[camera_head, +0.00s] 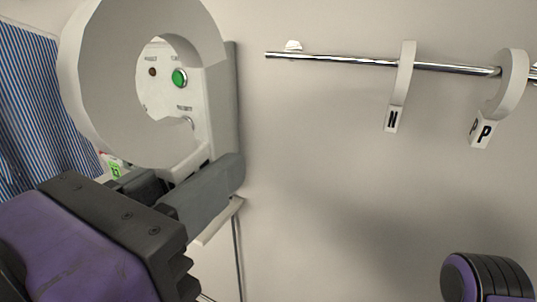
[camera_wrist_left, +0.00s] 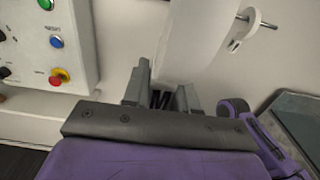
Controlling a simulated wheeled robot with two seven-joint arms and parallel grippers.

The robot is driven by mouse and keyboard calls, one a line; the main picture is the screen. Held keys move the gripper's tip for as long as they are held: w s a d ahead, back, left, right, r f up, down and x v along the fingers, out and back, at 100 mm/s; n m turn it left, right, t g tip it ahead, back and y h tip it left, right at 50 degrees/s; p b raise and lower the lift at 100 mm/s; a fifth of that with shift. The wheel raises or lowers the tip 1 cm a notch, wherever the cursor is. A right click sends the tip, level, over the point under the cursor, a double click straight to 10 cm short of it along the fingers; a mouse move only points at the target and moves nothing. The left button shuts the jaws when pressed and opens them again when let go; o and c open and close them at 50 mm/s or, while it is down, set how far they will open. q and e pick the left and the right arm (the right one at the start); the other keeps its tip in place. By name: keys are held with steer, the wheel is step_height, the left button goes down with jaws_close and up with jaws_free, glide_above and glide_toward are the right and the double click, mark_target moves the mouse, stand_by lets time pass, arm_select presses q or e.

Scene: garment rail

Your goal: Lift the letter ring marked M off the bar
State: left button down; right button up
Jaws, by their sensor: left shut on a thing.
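The letter ring marked M (camera_head: 88,75) is a thick white ring, large and close at the upper left of the head view. The ring is apart from the chrome bar (camera_head: 335,59), left of the bar's free end. My right gripper is not in view.
Ring N (camera_head: 404,70) and ring P (camera_head: 513,82) hang on the bar. Behind the held ring is a panel with a green button (camera_head: 179,77); the left wrist view shows its red button (camera_wrist_left: 59,76). A striped blue curtain (camera_head: 30,95) hangs at far left.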

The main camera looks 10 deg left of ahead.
arm_select(q)
steer(key=b+v, duration=0.5)
steer(key=v, duration=1.1)
steer(key=shift+s, duration=0.25)
